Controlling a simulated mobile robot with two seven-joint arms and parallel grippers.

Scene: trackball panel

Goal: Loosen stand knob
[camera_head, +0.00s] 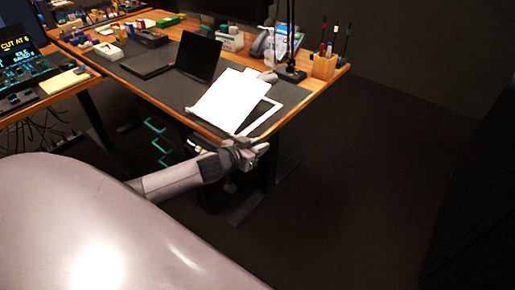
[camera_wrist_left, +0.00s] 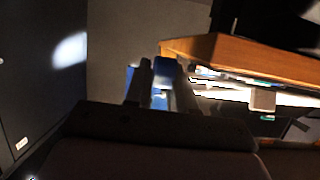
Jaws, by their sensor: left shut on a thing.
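My left gripper (camera_head: 252,157) is just off the front edge of the desk, near its right corner and below the tilted stand with white sheets (camera_head: 228,98). In the left wrist view, the two dark fingers of my left gripper (camera_wrist_left: 164,88) are close together, shut on a blue part (camera_wrist_left: 165,70) that shows between and beside them. I cannot tell from these views whether this blue part is the stand knob. No other knob can be made out. My right gripper is in neither view.
The wooden desk (camera_head: 318,92) carries a dark laptop-like panel (camera_head: 198,57), a pen holder (camera_head: 324,66) and small coloured items at the back. Its wooden edge (camera_wrist_left: 225,50) is close to the right of my left fingers. Dark floor to the right is clear.

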